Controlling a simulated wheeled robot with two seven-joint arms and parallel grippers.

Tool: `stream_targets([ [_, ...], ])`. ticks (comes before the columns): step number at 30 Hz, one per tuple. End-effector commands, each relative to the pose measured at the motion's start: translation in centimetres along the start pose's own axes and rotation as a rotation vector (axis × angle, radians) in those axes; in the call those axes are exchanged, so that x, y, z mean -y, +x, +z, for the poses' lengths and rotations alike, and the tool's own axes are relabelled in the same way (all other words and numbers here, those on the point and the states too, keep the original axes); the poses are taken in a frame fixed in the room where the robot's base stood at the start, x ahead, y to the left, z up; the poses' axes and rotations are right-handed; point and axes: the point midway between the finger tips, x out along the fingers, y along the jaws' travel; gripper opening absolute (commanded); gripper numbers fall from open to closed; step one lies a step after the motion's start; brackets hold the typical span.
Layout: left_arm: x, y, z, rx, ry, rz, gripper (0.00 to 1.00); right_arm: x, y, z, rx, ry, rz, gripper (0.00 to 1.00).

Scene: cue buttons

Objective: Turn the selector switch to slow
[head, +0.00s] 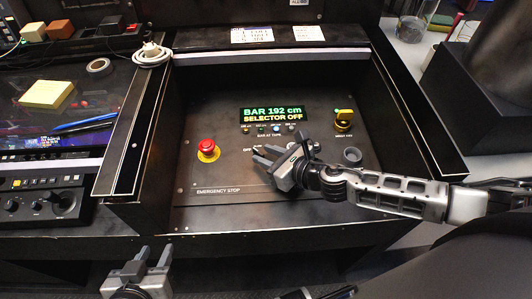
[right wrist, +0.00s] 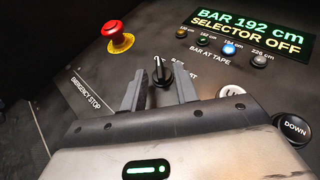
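The selector switch (right wrist: 160,72) is a small dark knob with a pale pointer line, standing on the panel in the right wrist view. My right gripper (right wrist: 160,90) is open, with a finger on each side of the knob; I cannot tell whether either touches it. In the head view the right gripper (head: 268,158) covers the selector, and only the "OFF" label beside it shows. The display (head: 272,114) reads "BAR 192 cm" and "SELECTOR OFF". The slow label cannot be read. My left gripper (head: 150,262) is open and empty in front of the console.
A red emergency stop button (head: 207,146) is left of the selector. A yellow key-like switch (head: 343,117) and a dark round button (head: 351,155) are to the right. A DOWN button (right wrist: 293,128) sits near the right gripper. Side walls (head: 140,150) border the panel.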

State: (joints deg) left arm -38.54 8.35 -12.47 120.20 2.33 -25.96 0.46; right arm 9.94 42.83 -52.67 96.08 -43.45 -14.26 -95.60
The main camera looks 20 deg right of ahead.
Motion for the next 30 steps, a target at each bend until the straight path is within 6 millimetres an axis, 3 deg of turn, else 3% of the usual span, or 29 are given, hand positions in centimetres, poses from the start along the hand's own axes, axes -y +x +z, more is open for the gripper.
stream_targets([
  [11, -0.03, 0.02, 0.00, 0.000, -0.001, 0.001, 0.36, -0.05, 0.57, -0.02, -0.001, 0.000, 0.001, 0.30],
  [14, -0.03, 0.02, 0.00, 0.000, -0.001, 0.001, 0.36, -0.04, 0.56, -0.02, -0.001, 0.001, 0.001, 0.02],
  [15, -0.03, 0.01, -0.01, 0.000, -0.001, 0.001, 0.36, -0.04, 0.55, -0.02, -0.001, 0.001, 0.001, 0.00],
  [30, 0.02, -0.56, -0.72, 0.003, 0.009, -0.004, 0.36, -0.45, 0.47, 0.18, -0.001, 0.041, -0.086, 0.00],
])
